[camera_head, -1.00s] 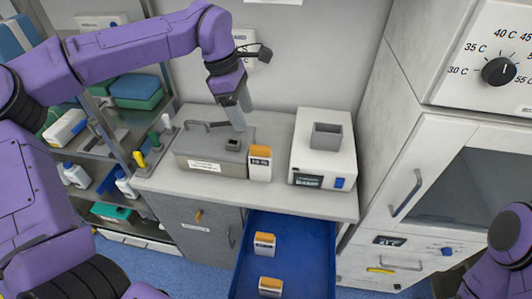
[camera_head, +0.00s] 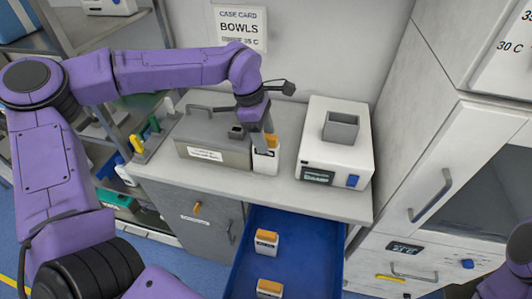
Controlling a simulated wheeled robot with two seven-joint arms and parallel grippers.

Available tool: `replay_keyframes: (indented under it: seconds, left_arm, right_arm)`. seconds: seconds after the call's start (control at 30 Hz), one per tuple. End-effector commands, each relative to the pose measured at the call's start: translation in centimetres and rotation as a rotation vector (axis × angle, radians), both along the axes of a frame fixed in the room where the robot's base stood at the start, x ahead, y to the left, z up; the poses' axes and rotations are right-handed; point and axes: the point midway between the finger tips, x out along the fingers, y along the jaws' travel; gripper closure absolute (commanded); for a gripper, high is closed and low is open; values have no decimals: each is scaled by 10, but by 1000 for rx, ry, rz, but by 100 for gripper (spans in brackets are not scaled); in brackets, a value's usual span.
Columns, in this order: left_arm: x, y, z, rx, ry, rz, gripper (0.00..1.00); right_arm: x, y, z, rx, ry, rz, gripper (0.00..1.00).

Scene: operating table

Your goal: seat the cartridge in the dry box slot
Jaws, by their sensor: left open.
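A white cartridge with an orange top (camera_head: 266,160) stands upright on the counter, against the right end of a grey metal box. My left gripper (camera_head: 267,143) points down at the top of this cartridge and is open; its fingers partly cover the orange top. I cannot tell whether they touch it. To the right stands a white box (camera_head: 322,158) with a small display that seems to read "DAMP", a blue button and a grey, open-topped slot (camera_head: 341,126) on its top. The slot looks empty. My right gripper is out of view.
The grey metal box (camera_head: 207,157) has a handle and a small dark block on top. An open blue drawer (camera_head: 290,250) below holds two more orange-topped cartridges (camera_head: 266,242). A white cabinet (camera_head: 420,150) stands at the right. A wall card reads "BOWLS".

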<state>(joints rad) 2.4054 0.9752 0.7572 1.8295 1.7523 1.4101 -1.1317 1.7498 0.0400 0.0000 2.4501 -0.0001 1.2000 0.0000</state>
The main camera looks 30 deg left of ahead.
Motion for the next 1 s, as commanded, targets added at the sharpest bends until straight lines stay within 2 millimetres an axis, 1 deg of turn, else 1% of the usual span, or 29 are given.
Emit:
replay_keyframes:
  seconds: [0.03, 0.1, 0.17, 0.23, 0.4, 0.47, 0.5, 0.57, 0.6, 0.87, 1.0]
  left_arm:
    - [-1, -3, -5, 1, 5, -2, 36]
    - [0, -6, -18, 2, 4, -3, 36]
    - [1, -8, -25, 1, 3, -3, 36]
    - [2, -9, -29, 1, 0, -3, 36]
    - [2, -9, -29, 1, -1, -3, 36]
    - [2, -9, -29, 1, -1, -3, 56]
    - [2, -9, -29, 1, -1, -3, 69]
    - [2, -9, -29, 1, -1, -3, 88]
    - [2, -9, -29, 1, 0, -3, 100]
    - [2, -9, -29, 1, 0, -3, 100]
    - [3, -9, -23, 1, -1, -2, 100]
  right_arm:
    - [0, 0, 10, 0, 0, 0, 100]
    - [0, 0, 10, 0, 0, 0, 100]
    - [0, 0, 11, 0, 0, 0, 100]
    - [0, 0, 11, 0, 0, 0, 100]
    - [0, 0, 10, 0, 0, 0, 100]
    - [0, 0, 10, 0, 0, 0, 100]
    - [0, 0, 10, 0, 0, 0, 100]
    - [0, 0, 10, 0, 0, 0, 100]
    - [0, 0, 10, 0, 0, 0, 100]
    - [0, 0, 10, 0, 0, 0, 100]
    - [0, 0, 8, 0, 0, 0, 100]
